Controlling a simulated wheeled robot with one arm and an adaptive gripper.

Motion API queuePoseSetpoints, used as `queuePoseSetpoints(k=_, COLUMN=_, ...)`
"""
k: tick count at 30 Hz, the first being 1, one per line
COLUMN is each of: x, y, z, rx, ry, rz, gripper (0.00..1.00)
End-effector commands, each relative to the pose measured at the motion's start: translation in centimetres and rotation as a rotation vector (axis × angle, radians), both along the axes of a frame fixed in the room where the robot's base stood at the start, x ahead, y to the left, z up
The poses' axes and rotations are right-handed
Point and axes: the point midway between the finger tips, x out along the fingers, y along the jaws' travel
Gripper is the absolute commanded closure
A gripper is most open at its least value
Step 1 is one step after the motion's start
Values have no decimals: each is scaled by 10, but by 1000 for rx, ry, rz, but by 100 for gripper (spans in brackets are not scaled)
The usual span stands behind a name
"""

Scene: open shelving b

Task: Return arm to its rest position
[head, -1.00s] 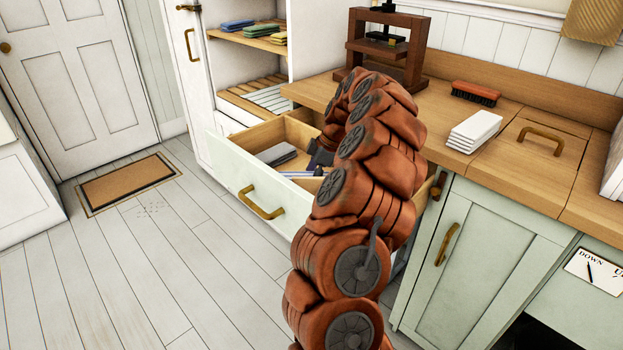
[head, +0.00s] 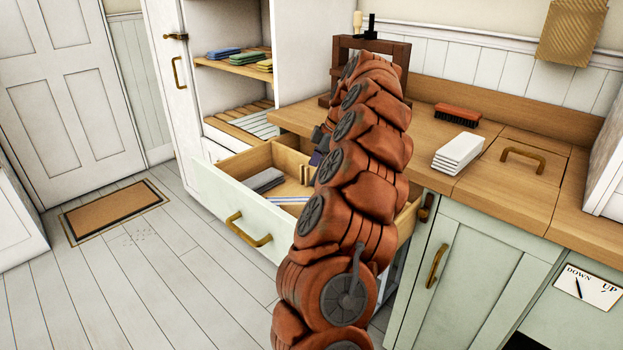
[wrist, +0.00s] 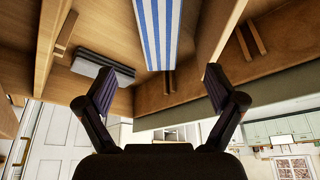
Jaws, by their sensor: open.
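My arm (head: 345,190) is a chain of rust-orange segments reaching up across the middle of the head view. It hides most of my gripper there; only small dark parts show at the arm's left edge, over the open drawer. In the wrist view my gripper (wrist: 160,88) is open, with its two dark fingers wide apart and nothing between them. The open drawer (head: 215,207) has a pale green front and brass handle. In it lie a folded grey cloth (wrist: 104,67) and a blue-and-white striped cloth (wrist: 158,35), both apart from the fingers.
Wooden dividers (head: 305,175) stand in the drawer. On the counter (head: 508,190) are a brush (head: 457,115), stacked white cloths (head: 457,152) and a wooden press (head: 400,52), partly behind my arm. A shelf (head: 235,65) holds folded cloths.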

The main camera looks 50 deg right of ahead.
Motion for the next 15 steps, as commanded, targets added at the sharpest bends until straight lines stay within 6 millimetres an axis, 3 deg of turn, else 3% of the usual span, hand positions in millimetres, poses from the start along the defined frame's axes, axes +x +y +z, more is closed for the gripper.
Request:
queuePoseSetpoints(k=11, x=-1, y=-1, z=6, rx=-2, ry=-2, rz=0, gripper=7)
queuePoseSetpoints(k=15, x=-1, y=-1, z=24, rx=-2, ry=-1, rz=0, gripper=7)
